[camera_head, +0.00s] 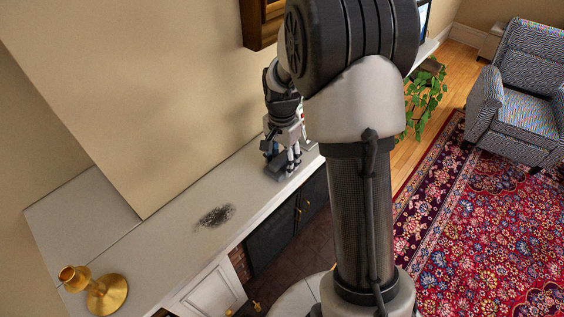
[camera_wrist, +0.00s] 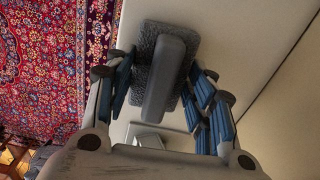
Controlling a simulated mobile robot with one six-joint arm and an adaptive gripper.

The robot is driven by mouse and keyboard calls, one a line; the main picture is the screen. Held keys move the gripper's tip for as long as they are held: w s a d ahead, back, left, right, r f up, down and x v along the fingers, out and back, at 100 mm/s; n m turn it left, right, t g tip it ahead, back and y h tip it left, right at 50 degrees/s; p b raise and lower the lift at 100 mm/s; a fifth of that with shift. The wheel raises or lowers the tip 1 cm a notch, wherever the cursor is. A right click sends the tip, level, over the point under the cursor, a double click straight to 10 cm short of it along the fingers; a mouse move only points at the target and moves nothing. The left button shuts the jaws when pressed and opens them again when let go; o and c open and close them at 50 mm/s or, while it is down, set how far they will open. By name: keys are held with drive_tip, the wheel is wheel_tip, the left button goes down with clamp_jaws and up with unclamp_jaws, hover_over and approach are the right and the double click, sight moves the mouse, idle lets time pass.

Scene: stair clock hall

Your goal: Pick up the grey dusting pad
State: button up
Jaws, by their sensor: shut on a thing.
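The grey dusting pad (camera_wrist: 164,78) lies between the blue-lined fingers of my gripper (camera_wrist: 160,84) in the wrist view. It has a smooth raised grip along its middle and a rough, fuzzy dark-grey body. In the head view my gripper (camera_head: 283,157) points down at the far part of the pale mantel shelf (camera_head: 165,246), and the pad is low beneath the fingers, mostly hidden. I cannot tell whether the pad touches the shelf.
A dark dusty smudge (camera_head: 215,215) marks the shelf. A brass candlestick (camera_head: 102,294) stands at the near left end. A wooden case (camera_head: 262,22) hangs on the wall above. A leafy plant (camera_head: 426,92) is beyond my arm. The shelf between smudge and candlestick is clear.

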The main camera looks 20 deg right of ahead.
sight(281, 156)
drive_tip(key=shift+r, duration=0.1)
wheel_tip(281, 156, up, 20)
drive_tip(key=p, duration=0.1)
drive_tip(key=shift+p, duration=0.4)
drive_tip(key=o, duration=0.4)
drive_tip(key=shift+c, duration=1.3)
